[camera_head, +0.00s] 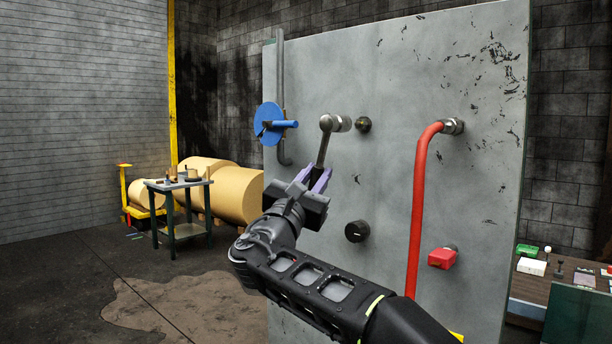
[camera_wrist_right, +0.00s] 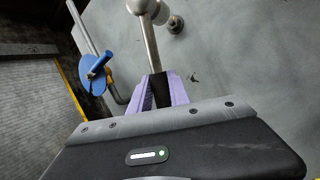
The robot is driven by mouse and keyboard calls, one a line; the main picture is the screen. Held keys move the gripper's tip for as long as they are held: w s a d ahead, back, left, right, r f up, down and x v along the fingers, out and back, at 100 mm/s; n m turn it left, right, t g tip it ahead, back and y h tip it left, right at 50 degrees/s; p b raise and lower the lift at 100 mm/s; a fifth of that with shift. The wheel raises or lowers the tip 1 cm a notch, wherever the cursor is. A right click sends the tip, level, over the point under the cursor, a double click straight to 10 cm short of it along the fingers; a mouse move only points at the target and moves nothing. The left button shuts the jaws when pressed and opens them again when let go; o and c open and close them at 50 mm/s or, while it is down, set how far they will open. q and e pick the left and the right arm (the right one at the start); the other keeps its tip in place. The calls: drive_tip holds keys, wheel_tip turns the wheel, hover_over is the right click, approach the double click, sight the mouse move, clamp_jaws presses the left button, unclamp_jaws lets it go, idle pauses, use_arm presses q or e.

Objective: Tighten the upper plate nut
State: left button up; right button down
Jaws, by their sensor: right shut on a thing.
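A grey metal wrench (camera_head: 323,148) points down and slightly left from a silver nut (camera_head: 342,123) on the upper part of the grey plate (camera_head: 400,210). The wrench's round head sits at the nut; whether it is fully seated cannot be told. My right gripper (camera_head: 318,181) is shut on the lower end of the wrench handle, below the nut. In the right wrist view the wrench (camera_wrist_right: 152,45) rises from between the purple fingers (camera_wrist_right: 158,92). My left gripper is not in view.
A blue valve wheel (camera_head: 268,124) is on a grey pipe left of the wrench. A dark knob (camera_head: 357,231), small dark fitting (camera_head: 363,125) and red lever pipe (camera_head: 421,200) stick out from the plate. A small table (camera_head: 178,184) stands by tan rolls (camera_head: 238,195) at the left.

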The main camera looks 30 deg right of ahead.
drive_tip(key=shift+s+d+r+n+y+p, duration=0.2)
drive_tip(key=shift+s+r+n+y+p, duration=0.1)
drive_tip(key=shift+s+n, duration=0.35)
drive_tip(key=shift+d+f+n+t+y+p, duration=0.25)
drive_tip(key=shift+d+n, duration=0.2)
drive_tip(key=shift+d, duration=0.25)
drive_tip(key=shift+d+f+n+y+p, duration=0.25)
drive_tip(key=shift+d+n, duration=0.2)
drive_tip(key=shift+d, duration=0.3)
drive_tip(key=shift+d+f+n+t+y+p, duration=0.1)
drive_tip(key=shift+d+n+t+y+p, duration=0.1)
drive_tip(key=shift+d+n+p, duration=0.35)
drive_tip(key=shift+s+d, duration=0.1)
drive_tip(key=shift+d, duration=0.05)
drive_tip(key=c, duration=1.8)
unclamp_jaws()
clamp_jaws()
drive_tip(key=shift+r+b, duration=0.2)
drive_tip(key=shift+b, duration=0.1)
